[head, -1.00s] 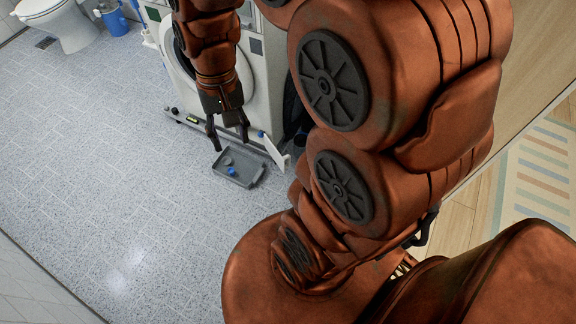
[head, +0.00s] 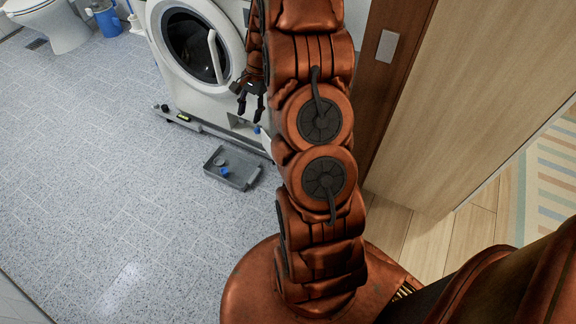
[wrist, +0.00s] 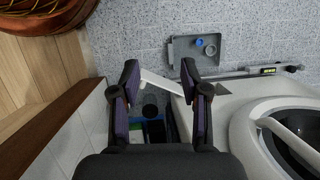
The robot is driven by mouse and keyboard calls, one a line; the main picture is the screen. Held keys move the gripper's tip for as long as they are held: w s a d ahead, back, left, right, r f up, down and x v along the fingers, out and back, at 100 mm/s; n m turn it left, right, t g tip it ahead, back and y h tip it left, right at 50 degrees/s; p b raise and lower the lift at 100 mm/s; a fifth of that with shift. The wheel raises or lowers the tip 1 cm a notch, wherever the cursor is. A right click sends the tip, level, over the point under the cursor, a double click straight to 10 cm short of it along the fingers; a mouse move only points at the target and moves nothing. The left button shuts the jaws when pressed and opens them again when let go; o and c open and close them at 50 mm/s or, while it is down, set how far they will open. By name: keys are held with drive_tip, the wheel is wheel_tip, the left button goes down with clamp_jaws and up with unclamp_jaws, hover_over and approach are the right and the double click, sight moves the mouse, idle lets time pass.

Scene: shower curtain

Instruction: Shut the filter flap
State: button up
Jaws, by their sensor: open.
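The white filter flap (head: 266,143) stands open at the lower front right of the washing machine (head: 200,93); my arm hides most of it in the head view. In the wrist view the flap (wrist: 162,83) is a white strip slanting across the gap between my fingers. The dark filter opening (head: 238,122) shows low in the machine's front. My gripper (head: 250,113) is open and empty, above the flap area near the machine's front. Its two fingers also show spread in the wrist view (wrist: 159,69). I cannot tell whether a finger touches the flap.
A grey tray (head: 243,181) lies on the floor before the machine, holding a blue cap (head: 224,171) and a small ring. A wooden door (head: 470,90) is at the right. A toilet (head: 50,25) stands far left. The tiled floor at left is clear.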

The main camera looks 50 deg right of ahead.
drive_tip(key=s+d+f+m+t+b, duration=0.1)
drive_tip(key=d+f+m+b, duration=0.4)
drive_tip(key=f, duration=0.6)
drive_tip(key=d+f+b, duration=0.2)
drive_tip(key=d+f, duration=0.5)
drive_tip(key=f, duration=0.3)
drive_tip(key=s+d+f+m+t+b, duration=0.1)
drive_tip(key=d+f+m+b, duration=0.4)
drive_tip(key=f, duration=0.6)
drive_tip(key=shift+w+a+f+n+b, duration=0.25)
drive_tip(key=shift+f+n+b, duration=0.1)
drive_tip(key=shift+f, duration=0.85)
drive_tip(key=shift+w+a+f+n+b, duration=0.1)
drive_tip(key=shift+a+f+n+b, duration=0.25)
drive_tip(key=shift+f, duration=0.85)
drive_tip(key=shift+w+a+f+n+b, duration=0.2)
drive_tip(key=shift+f+n, duration=0.2)
drive_tip(key=shift+f, duration=0.8)
drive_tip(key=shift+c, duration=0.2)
clamp_jaws()
